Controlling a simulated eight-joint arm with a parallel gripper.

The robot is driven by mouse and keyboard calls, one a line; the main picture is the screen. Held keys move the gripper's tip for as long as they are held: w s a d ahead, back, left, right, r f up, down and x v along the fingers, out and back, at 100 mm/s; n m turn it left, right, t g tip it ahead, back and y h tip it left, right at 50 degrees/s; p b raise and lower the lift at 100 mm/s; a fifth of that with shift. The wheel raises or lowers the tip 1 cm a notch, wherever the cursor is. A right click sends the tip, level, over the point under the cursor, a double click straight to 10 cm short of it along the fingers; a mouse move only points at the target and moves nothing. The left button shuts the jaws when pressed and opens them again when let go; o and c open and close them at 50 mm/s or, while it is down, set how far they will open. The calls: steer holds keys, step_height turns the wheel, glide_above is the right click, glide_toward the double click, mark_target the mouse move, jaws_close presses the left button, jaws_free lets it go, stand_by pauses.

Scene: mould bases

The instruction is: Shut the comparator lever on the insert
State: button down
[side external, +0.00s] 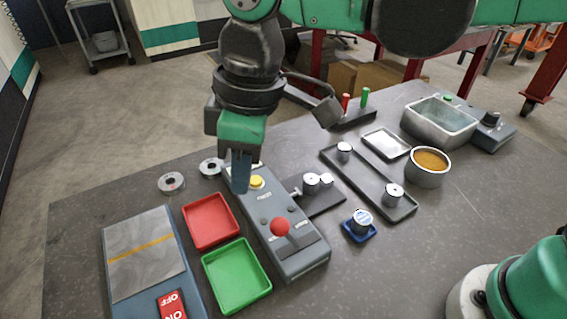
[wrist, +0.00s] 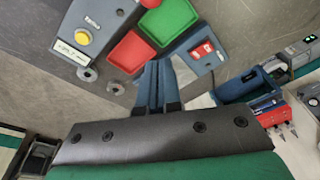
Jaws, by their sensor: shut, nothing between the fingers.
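A long grey box (side external: 301,256) carries a red ball-topped lever (side external: 280,226) at its near end and a yellow button (side external: 256,182) at its far end. The ball stands up over a slotted plate; I cannot tell the lever's exact setting. Beside the box, a dark base (side external: 322,205) holds small steel cylinders (side external: 312,182), perhaps the comparator with the insert. My gripper (side external: 241,188) is shut and empty, pointing down just beside the yellow button. In the wrist view the shut fingers (wrist: 153,68) are near the red tray, and the yellow button (wrist: 83,36) shows at upper left.
Red (side external: 211,221) and green (side external: 237,277) trays lie left of the box. Two metal rings (side external: 171,183) lie behind them. A long dark tray (side external: 372,188) with steel cylinders, a blue-based cylinder (side external: 360,223), an amber-filled pot (side external: 427,167) and a metal basin (side external: 438,121) stand to the right.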

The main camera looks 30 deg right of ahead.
mark_target(290, 235)
steer(key=n, duration=0.1)
steer(key=s+a+r+n, duration=0.1)
steer(key=n, duration=0.1)
steer(key=s+n, duration=0.1)
steer(key=shift+a+r+n, duration=0.3)
steer(key=shift+a, duration=0.1)
step_height(290, 235, down, 10)
steer(key=a, duration=0.2)
steer(key=shift+d+r, duration=0.2)
steer(key=shift+d, duration=0.9)
steer(key=shift+d+r, duration=0.2)
steer(key=shift+d, duration=0.9)
steer(key=shift+d, duration=0.1)
steer(key=shift+d+r+y, duration=0.15)
steer(key=shift+d+y, duration=0.05)
steer(key=shift+y, duration=0.1)
